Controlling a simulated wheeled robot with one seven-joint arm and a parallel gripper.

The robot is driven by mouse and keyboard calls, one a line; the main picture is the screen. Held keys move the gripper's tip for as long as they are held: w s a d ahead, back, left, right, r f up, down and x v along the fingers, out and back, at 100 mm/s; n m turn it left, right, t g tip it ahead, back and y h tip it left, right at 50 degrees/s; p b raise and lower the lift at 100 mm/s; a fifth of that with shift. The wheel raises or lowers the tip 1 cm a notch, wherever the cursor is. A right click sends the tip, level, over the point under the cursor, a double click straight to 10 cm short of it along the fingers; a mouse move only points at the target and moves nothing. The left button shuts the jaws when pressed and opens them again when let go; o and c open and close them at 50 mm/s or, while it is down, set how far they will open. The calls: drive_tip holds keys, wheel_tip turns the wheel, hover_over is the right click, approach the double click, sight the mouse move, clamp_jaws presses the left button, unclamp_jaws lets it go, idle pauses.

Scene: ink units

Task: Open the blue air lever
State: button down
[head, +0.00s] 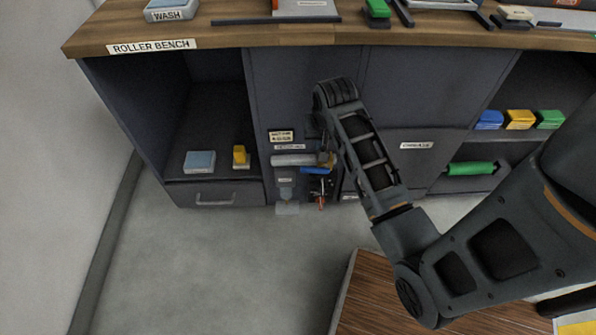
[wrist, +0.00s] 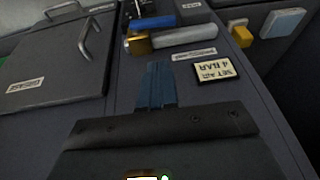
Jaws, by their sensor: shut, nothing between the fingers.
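The blue air lever (head: 318,170) is on the front of the bench cabinet, just below a silver cylinder with a brass end (head: 300,160). In the wrist view, which looks upside down, the blue lever (wrist: 153,22) lies beyond the silver and brass cylinder (wrist: 175,39), near the top edge. My gripper (wrist: 157,70) is shut and empty, in front of the cabinet panel. Its fingertips appear short of the cylinder and apart from the lever. In the head view my arm hides most of the gripper.
Red-tipped hardware (head: 321,197) hangs below the lever. An open shelf with a blue-grey block (head: 199,162) and a yellow block (head: 241,155) is to the left. Cabinet doors are to the right.

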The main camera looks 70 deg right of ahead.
drive_tip(key=b, duration=0.4)
approach(307, 169)
drive_tip(key=x, duration=0.4)
drive_tip(key=d+x, duration=0.1)
drive_tip(key=x, duration=0.1)
drive_tip(key=shift+s+f, duration=0.2)
drive_tip(key=shift+f, duration=0.05)
drive_tip(key=shift+w+a+f+p, duration=0.15)
drive_tip(key=shift+w+f+p, duration=0.25)
drive_tip(key=shift+f+p, duration=0.25)
drive_tip(key=shift+f, duration=0.35)
drive_tip(key=shift+a, duration=0.1)
